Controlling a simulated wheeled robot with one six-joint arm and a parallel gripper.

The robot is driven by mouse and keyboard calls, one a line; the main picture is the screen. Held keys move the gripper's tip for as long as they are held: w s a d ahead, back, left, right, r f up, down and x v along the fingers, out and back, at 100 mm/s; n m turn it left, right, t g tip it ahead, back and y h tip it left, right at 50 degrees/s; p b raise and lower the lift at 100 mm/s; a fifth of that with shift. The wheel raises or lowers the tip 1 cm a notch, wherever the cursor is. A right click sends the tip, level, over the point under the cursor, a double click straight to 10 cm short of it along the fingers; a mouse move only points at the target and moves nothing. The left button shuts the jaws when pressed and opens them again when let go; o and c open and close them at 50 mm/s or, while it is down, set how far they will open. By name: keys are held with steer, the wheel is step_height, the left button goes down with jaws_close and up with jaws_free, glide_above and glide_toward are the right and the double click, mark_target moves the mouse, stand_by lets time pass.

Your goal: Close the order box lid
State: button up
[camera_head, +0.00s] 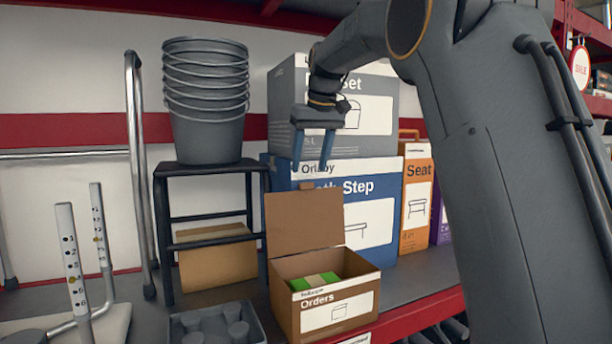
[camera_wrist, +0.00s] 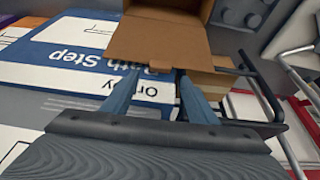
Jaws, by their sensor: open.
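The brown cardboard order box (camera_head: 325,311), labelled "Orders", stands on the shelf with its top open. Its lid (camera_head: 305,222) stands up at the back edge, and a green item (camera_head: 316,281) with a tan band lies inside. My gripper (camera_head: 311,170) is above and behind the upright lid, fingers pointing down, open and empty. In the wrist view, the lid (camera_wrist: 160,42) lies beyond the fingertips of my gripper (camera_wrist: 158,75), with part of the box (camera_wrist: 178,8) at the top edge. I cannot tell whether a fingertip touches the lid.
A blue Bath Step box (camera_head: 368,228) stands behind the order box, with a grey box (camera_head: 372,85) on top. An orange Seat box (camera_head: 417,190) is to the right. A black stool (camera_head: 168,225) with stacked grey buckets (camera_head: 205,100) and a grey tray (camera_head: 255,325) are to the left.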

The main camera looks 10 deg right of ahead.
mark_target(307, 189)
steer(key=shift+p+x, duration=0.85)
steer(key=shift+x, duration=1.85)
jaws_close()
steer(key=shift+s+b, duration=0.2)
steer(key=shift+b, duration=0.15)
